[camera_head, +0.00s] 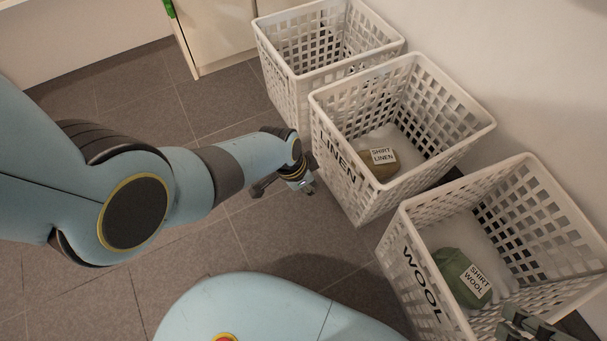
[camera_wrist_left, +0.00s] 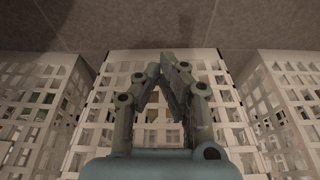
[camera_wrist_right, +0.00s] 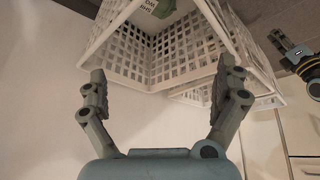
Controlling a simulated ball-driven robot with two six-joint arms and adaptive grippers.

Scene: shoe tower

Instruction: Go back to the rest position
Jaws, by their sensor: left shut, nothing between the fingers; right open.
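My left arm comes in from the left in the head view, and its gripper (camera_head: 290,183) is low in front of the middle basket. In the left wrist view the left gripper (camera_wrist_left: 163,56) has its fingertips together with nothing between them, before a white basket wall. My right gripper (camera_head: 535,325) shows only in part at the bottom right corner of the head view, by the WOOL basket. In the right wrist view the right gripper (camera_wrist_right: 160,75) has its fingers wide apart and empty.
White baskets stand along the wall: the LINEN basket (camera_head: 318,112) holds an olive shirt (camera_head: 379,163), the WOOL basket (camera_head: 404,222) a green shirt (camera_head: 462,280). A third basket (camera_head: 262,45) is farther back. A cabinet (camera_head: 215,30) stands behind; the tiled floor (camera_head: 150,95) at left is clear.

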